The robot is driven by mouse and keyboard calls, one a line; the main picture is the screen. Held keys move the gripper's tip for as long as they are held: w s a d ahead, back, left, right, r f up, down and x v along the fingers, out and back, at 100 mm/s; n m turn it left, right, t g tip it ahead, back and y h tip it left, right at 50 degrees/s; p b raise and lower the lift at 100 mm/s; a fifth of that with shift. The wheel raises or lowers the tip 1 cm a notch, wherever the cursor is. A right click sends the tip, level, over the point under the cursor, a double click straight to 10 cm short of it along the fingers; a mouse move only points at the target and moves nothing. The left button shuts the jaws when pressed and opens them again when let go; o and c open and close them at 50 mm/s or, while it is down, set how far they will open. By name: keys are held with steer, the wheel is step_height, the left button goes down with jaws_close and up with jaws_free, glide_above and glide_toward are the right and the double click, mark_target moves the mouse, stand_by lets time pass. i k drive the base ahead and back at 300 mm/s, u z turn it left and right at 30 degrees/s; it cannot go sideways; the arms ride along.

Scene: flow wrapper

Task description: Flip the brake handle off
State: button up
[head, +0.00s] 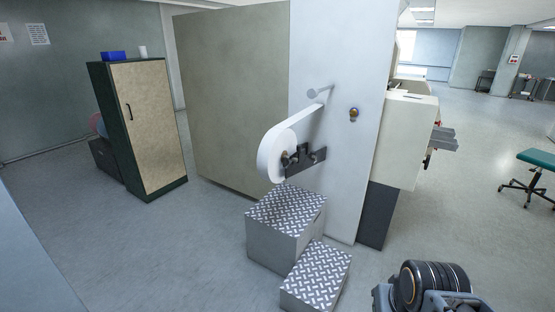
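The flow wrapper's tall white panel (345,190) stands in the middle of the head view. A white film reel (273,153) is mounted on its face, with a white band rising to a grey roller (319,92). A dark bracket-like part (307,162) with notched edges sits just right of the reel's hub. A small brass and dark knob (353,114) is on the panel to the upper right. I cannot tell which of these is the brake handle, or its position. Part of my arm shows at the bottom right; my gripper is not in view.
Two tread-plate steps, a taller one (287,211) and a lower one (316,280), stand on the floor below the reel. A cabinet (147,125) stands at the left. A green stool (537,160) is at the right. The floor between the machine and stool is clear.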

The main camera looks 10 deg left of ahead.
mark_target(314, 158)
steer(key=z, duration=1.05)
steer(key=i, duration=3.35)
steer(key=u, duration=3.75)
